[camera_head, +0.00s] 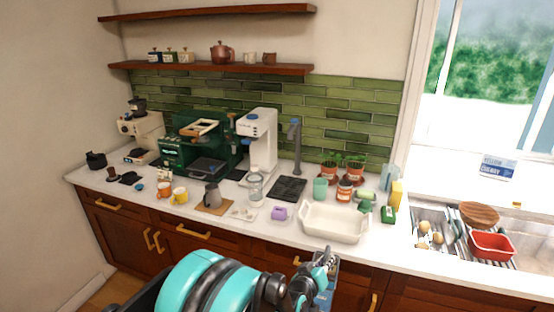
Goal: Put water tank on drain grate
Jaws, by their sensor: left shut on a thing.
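My left gripper (315,278) is at the bottom centre, in front of the counter's front edge, with its teal arm coming in from the lower left. It is shut on a bluish thing that I take for the water tank (328,285). Only a narrow part of it shows beside the fingers, low in front of the cabinets, and the rest is hidden or out of frame. A dark, flat grate (287,189), which looks like the drain grate, lies on the counter below the grey tap and looks empty. My right gripper is not in view.
A white basin (334,222) stands at the counter's front, right of the grate. A purple item (279,213), a glass bottle (255,188) and a green cup (320,189) stand around the grate. A white coffee machine (260,140) is behind it to the left.

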